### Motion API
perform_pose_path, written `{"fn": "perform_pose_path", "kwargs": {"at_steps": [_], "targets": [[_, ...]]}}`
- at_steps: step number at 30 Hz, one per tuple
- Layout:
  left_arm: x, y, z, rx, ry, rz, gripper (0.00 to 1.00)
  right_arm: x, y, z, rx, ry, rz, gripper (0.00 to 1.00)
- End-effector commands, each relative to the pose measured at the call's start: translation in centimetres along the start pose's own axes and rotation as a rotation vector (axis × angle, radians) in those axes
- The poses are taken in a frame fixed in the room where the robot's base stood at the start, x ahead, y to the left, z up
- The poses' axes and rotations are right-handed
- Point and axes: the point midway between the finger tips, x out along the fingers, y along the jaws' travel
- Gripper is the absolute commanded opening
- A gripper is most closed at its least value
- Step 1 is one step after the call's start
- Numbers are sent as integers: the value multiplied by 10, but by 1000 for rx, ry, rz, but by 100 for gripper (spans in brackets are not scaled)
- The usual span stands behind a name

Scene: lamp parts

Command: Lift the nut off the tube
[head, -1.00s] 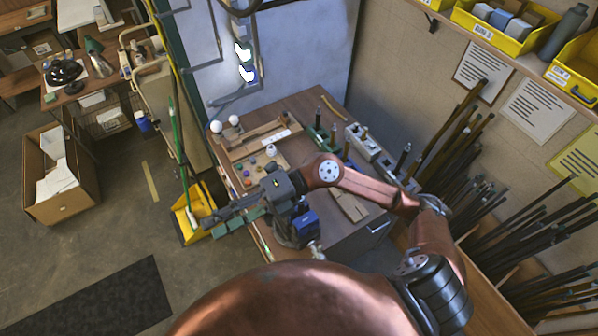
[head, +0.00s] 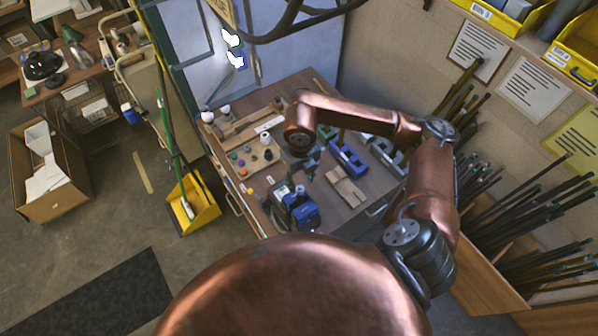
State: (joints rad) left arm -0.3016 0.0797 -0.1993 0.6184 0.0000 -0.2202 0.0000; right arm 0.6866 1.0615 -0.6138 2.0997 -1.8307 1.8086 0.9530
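My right arm reaches over the workbench (head: 375,205), with its copper wrist above the middle of the bench. My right gripper (head: 306,169) points down below that wrist, seen from above. The wrist hides most of it, so I cannot tell whether its fingers are open. A blue and dark vise-like fixture (head: 298,207) stands at the bench's near edge, just below the gripper in the picture. I cannot make out the nut or the tube with certainty; they are too small or hidden. My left gripper is not in view.
A board (head: 252,160) with several small coloured parts lies left of the gripper. A blue fixture (head: 348,157) and a pale wooden piece (head: 345,186) are to the right. Dark rods (head: 540,220) stand at right. A yellow dustpan (head: 192,203) is on the floor left.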

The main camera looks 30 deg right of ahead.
Motion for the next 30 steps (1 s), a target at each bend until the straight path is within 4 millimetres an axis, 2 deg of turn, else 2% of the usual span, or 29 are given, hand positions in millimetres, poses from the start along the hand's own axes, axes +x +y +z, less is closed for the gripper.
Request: {"fn": "perform_pose_path", "kwargs": {"at_steps": [3, 9, 18, 30], "targets": [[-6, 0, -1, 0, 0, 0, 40, 16, 1, -1, -2, 4, 3, 40], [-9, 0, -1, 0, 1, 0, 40, 32, 2, 0, -3, 1, 2, 40], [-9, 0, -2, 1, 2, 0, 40, 35, 2, 0, -5, 1, 2, 40], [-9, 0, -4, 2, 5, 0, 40, 34, 2, 1, -6, 1, 3, 12]]}}
